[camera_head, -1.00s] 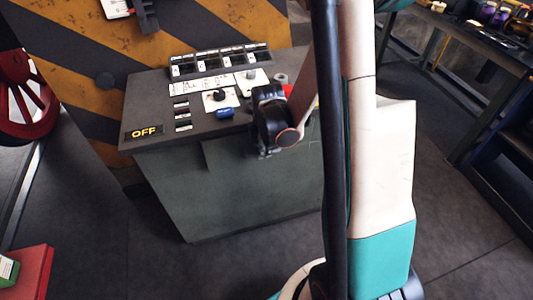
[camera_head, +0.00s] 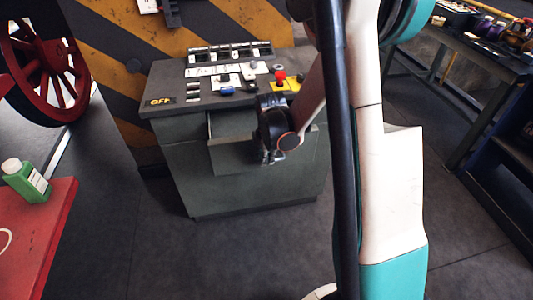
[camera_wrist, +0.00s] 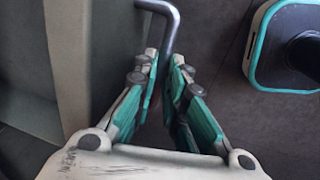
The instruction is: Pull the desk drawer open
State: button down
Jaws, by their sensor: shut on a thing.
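The grey-green control desk (camera_head: 205,192) stands in the middle of the head view. Its drawer (camera_head: 226,160) sticks out of the front, partly open, with a gap showing at its top left. My gripper (camera_head: 268,158) is at the front of the drawer. In the wrist view my gripper (camera_wrist: 165,80) has its two fingers closed around the bent metal handle (camera_wrist: 171,22). The drawer front (camera_wrist: 82,60) shows left of the fingers. My arm hides the right part of the drawer.
A red table (camera_head: 48,235) with a green bottle (camera_head: 27,182) stands at the left. A red wheel (camera_head: 42,65) is behind it. A dark workbench (camera_head: 480,65) stands at the right. The floor (camera_head: 185,260) before the desk is clear.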

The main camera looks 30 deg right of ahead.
jog(key=shift+s+a, duration=0.15)
jog(key=shift+s, duration=0.4)
jog(key=c, duration=1.9)
grip_release()
jog(key=r, duration=0.4)
jog(key=s+r, duration=0.1)
jog(key=r, duration=0.3)
jog(key=s+r, duration=0.1)
jog(key=r, duration=0.2)
jog(key=shift+a+r, duration=0.25)
jog(key=shift+r, duration=0.15)
jog(key=shift+a, duration=0.1)
